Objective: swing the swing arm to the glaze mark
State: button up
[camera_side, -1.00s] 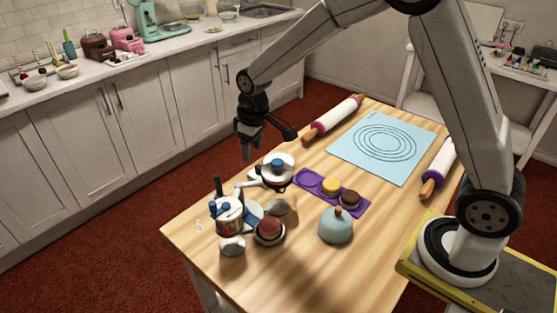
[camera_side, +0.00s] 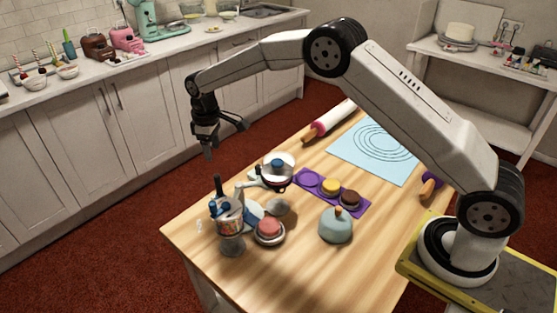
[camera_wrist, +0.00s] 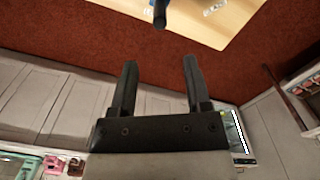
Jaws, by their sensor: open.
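A patterned drum with blue knobs (camera_side: 229,213) sits by the handle. I cannot make out the glaze mark.
A second round stand with a blue knob (camera_side: 277,171) is behind the cluster. A pink-topped cake (camera_side: 269,228), a pale blue dome (camera_side: 336,226) and a purple tray (camera_side: 311,181) stand to its right. Rolling pins and a blue mat (camera_side: 375,145) lie farther back.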

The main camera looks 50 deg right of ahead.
aim_at(216, 176)
jog(key=shift+f, duration=0.1)
jog(key=shift+f, duration=4.65)
grip_shut()
jog(key=shift+a, duration=0.15)
jog(key=shift+s+a, duration=0.25)
jog(key=shift+a, duration=1)
